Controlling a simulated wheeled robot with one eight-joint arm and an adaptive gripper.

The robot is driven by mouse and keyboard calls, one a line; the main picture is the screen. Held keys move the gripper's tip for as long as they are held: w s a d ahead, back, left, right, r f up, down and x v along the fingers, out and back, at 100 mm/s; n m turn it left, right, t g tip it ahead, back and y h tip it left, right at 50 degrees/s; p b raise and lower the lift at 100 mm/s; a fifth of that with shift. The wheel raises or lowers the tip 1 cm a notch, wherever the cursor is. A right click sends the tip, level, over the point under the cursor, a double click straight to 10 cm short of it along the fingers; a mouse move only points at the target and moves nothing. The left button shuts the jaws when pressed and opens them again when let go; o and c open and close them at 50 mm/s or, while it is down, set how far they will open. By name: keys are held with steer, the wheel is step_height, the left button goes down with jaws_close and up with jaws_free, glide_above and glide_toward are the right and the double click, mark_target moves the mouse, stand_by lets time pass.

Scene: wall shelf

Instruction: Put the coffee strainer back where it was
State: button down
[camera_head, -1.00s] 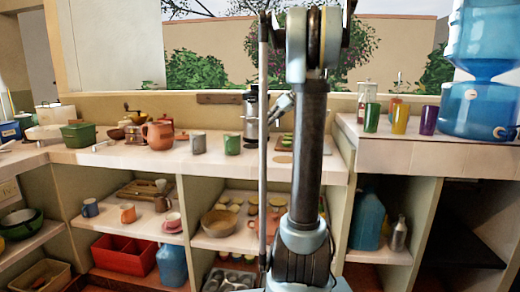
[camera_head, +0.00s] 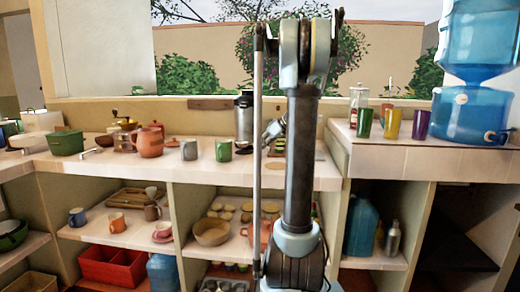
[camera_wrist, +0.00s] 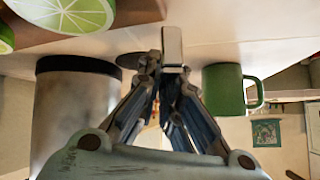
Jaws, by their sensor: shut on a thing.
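My gripper (camera_wrist: 170,72) shows in the wrist view with its fingers drawn together. A pale grey bar-like piece (camera_wrist: 172,42) is between the fingertips. It looks like part of the coffee strainer, but the rest of it is hidden or unclear. The wrist picture appears upside down, with the pale counter (camera_wrist: 230,35) along its top. A steel cylinder (camera_wrist: 75,118) is on the left of the fingers and a green mug (camera_wrist: 224,90) on the right. In the head view my arm hides the gripper's fingertips, near the steel dispenser (camera_head: 244,118) on the counter.
A grey mug (camera_head: 189,150) and a terracotta pot (camera_head: 149,141) stand left of the dispenser. Lime slices (camera_wrist: 70,12) lie on a board beside it. Coloured cups (camera_head: 392,124) and a blue water bottle (camera_head: 470,110) stand at right. Shelves below hold mugs and a bowl (camera_head: 211,232).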

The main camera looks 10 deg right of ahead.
steer(key=shift+f, duration=0.25)
steer(key=shift+f, duration=0.4)
steer(key=c, duration=1.8)
jaws_free()
steer(key=shift+r, duration=0.25)
steer(key=v, duration=1.2)
steer(key=shift+r, duration=0.25)
